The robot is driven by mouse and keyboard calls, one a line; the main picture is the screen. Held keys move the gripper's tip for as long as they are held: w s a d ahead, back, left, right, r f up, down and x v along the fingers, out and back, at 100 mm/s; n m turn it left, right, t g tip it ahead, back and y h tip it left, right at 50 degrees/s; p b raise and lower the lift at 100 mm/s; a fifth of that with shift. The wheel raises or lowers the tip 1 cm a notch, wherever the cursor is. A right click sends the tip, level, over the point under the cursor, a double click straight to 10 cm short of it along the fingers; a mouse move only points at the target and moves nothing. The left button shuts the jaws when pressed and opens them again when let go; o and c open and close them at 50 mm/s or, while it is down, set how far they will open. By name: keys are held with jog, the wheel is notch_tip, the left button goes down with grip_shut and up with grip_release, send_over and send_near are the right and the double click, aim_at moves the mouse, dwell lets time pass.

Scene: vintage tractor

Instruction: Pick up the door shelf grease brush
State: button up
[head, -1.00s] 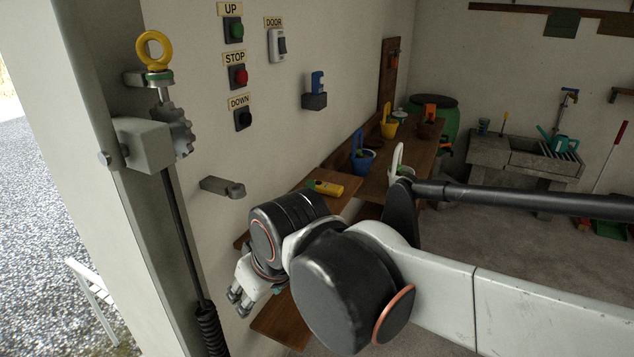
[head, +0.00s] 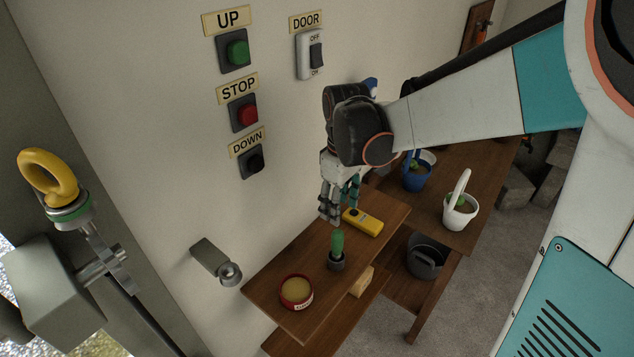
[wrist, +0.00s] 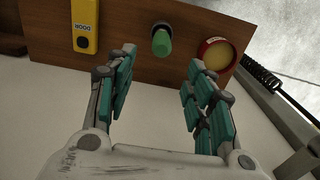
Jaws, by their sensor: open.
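The grease brush (head: 337,246) stands upright on the wooden door shelf (head: 288,262), with a green handle above a dark grey base. In the wrist view the brush (wrist: 161,42) appears ahead, across the gap between my fingers. My gripper (head: 330,214) is open and empty, pointing down above the shelf close to the brush handle. In the wrist view its teal-padded fingers (wrist: 160,62) are spread wide, with no contact on the brush visible.
A yellow door remote (head: 362,221) and a red-rimmed tin (head: 296,291) flank the brush. A metal wall bracket (head: 215,260) juts out at left. A white bucket (head: 460,205) and blue bucket (head: 417,175) stand on the bench behind. A dark bucket (head: 425,258) sits lower.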

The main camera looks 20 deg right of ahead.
aim_at(337, 242)
jog(key=shift+f, duration=0.35)
notch_tip(337, 242, down, 13)
jog(key=b, duration=0.2)
jog(key=shift+s+b, duration=0.15)
jog(key=shift+b, duration=0.2)
grip_shut()
